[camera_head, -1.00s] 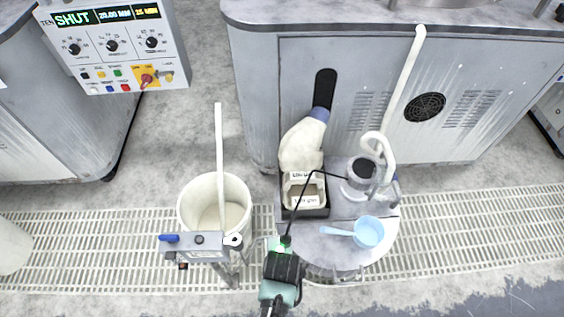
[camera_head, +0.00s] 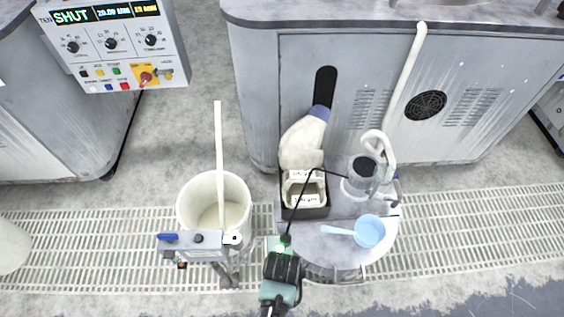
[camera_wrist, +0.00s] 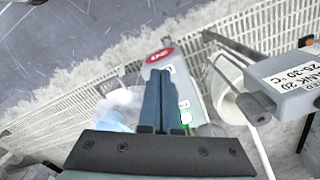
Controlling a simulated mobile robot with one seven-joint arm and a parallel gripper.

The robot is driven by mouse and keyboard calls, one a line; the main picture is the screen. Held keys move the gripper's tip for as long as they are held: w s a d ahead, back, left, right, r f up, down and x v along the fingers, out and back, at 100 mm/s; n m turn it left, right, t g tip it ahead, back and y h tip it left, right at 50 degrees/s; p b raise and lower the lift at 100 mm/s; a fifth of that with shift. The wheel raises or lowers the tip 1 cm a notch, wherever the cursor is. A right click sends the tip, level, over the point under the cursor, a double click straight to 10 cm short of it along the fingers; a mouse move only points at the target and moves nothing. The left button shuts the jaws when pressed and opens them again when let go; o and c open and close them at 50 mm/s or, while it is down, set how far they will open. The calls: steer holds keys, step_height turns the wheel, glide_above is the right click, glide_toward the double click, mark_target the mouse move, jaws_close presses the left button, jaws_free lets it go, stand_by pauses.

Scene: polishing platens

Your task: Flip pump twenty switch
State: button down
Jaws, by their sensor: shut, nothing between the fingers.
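A pale box with a round red "20" sign (camera_wrist: 160,55) lies under my fingers in the wrist view. A green lamp (camera_wrist: 184,104) glows on its face, right of the fingers. The switch itself cannot be made out; the fingers cover part of the face. My gripper (camera_wrist: 157,76) is shut and empty, its dark blue fingers together over the box. In the head view my gripper (camera_head: 285,243) is at the bottom centre beside a green glow, near the round trolley. Whether the fingertips touch the box is unclear.
The trolley top (camera_head: 340,225) holds a light blue dipper (camera_head: 369,231), a bin (camera_head: 306,198), a white bottle (camera_head: 303,142) and a stirred vessel. A thin black line runs close to my gripper. A white bucket (camera_head: 240,205) and a grey tank box (camera_wrist: 285,85) stand close by.

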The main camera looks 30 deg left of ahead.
steer(key=shift+f+b, duration=0.45)
steer(key=shift+f, duration=0.2)
steer(key=shift+r, duration=0.1)
step_height(320, 180, up, 7)
steer(key=p, duration=0.7)
steer(key=shift+p, duration=0.35)
stand_by(0.4)
